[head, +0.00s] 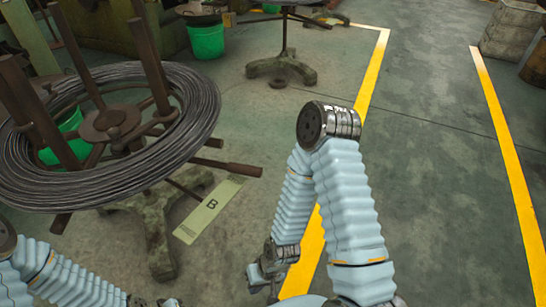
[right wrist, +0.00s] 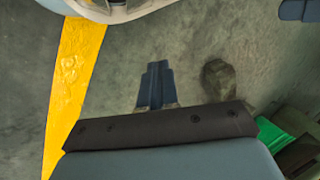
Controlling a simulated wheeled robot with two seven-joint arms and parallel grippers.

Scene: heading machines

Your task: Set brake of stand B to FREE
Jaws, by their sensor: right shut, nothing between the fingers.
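Stand B (head: 155,235) is a rusty, worn reel stand at the left of the head view, with a coil of dark wire (head: 185,125) on it. A tag marked B (head: 208,208) lies beside its foot. A brown lever with a thick handle (head: 235,168) sticks out to the right from under the coil, above the tag; I take it for the brake lever. My right gripper (head: 266,282) is low, right of the stand and apart from it. Its fingers are together and empty in the right wrist view (right wrist: 155,85). My left arm is at the bottom left; its gripper is not clearly seen.
A second stand foot (head: 281,72) and a green bucket (head: 206,41) are at the back. Yellow floor lines (head: 500,130) border an open walkway on the right. A drum (head: 535,65) and grey block (head: 510,32) stand at the far right.

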